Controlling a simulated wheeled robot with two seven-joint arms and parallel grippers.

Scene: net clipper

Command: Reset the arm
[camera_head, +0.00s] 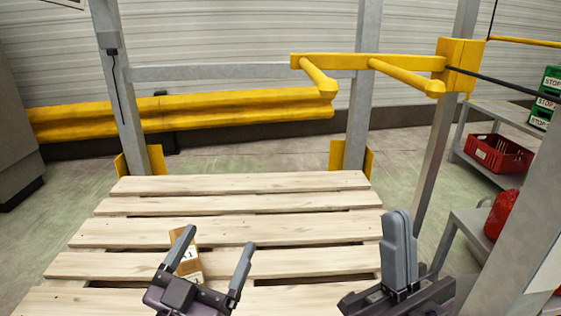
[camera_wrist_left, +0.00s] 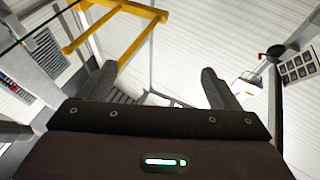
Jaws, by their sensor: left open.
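My left gripper (camera_head: 211,258) is in the lower middle of the head view, above the pallet. Its two grey fingers are spread apart with nothing between them. In the left wrist view its fingers (camera_wrist_left: 160,88) are also apart and empty, facing a pale ribbed wall and a yellow frame. My right gripper (camera_head: 397,252) is at the lower right of the head view, over the pallet's right edge. Its fingers are close together and upright, with no object visible between them.
A wooden slatted pallet (camera_head: 230,232) fills the middle. A small brown box (camera_head: 187,262) shows partly behind my left gripper. Grey posts and yellow bars (camera_head: 400,80) stand around the pallet. Shelves at right hold a red crate (camera_head: 499,153) and a red bag (camera_head: 500,214).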

